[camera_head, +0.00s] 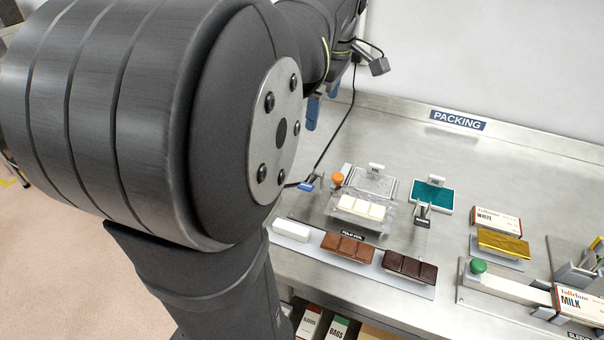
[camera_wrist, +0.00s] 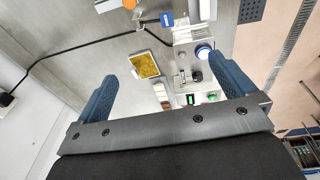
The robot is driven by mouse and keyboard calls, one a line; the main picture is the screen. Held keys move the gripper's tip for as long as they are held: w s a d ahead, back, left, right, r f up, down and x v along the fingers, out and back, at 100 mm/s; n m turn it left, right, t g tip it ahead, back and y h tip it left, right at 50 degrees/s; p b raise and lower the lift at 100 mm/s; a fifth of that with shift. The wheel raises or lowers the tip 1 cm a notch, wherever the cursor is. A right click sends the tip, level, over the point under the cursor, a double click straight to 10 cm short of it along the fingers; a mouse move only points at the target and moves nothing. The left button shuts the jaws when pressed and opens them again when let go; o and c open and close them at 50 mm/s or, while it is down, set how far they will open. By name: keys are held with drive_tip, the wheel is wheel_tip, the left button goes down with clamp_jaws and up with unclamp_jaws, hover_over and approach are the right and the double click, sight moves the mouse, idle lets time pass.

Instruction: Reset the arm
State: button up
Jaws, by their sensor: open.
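My arm fills the left of the head view. My gripper (camera_head: 322,100) shows there only as blue fingertips, raised above the back of the steel bench (camera_head: 400,125); the rest is hidden behind my arm. In the wrist view my gripper (camera_wrist: 170,78) has its two blue fingers wide apart, with nothing between them. The bench and its items lie well below and beyond the fingers.
On the bench are a white chocolate bar (camera_head: 361,207), a brown bar (camera_head: 347,247), a dark bar (camera_head: 410,267), a teal pad (camera_head: 433,196), a gold bar (camera_head: 503,243) and a MILK box (camera_head: 578,303). A black cable (camera_wrist: 90,45) crosses the bench. The back right is clear.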

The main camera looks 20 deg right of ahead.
sight(306, 186)
drive_tip(key=shift+r, duration=0.2)
drive_tip(key=shift+c, duration=0.4)
drive_tip(key=shift+f, duration=0.15)
drive_tip(key=c, duration=0.4)
drive_tip(key=shift+g+h, duration=0.3)
drive_tip(key=shift+g, duration=0.5)
drive_tip(key=a+f, duration=0.1)
drive_tip(key=f, duration=0.3)
drive_tip(key=w+f, duration=0.1)
drive_tip(key=f, duration=0.4)
drive_tip(key=w+a+f, duration=0.1)
drive_tip(key=f, duration=0.4)
drive_tip(key=shift+w+a, duration=0.2)
drive_tip(key=shift+a, duration=0.1)
clamp_jaws()
drive_tip(key=shift+f, duration=3.2)
drive_tip(key=shift+f, duration=0.1)
drive_tip(key=shift+f, duration=2.85)
drive_tip(key=shift+r, duration=5.05)
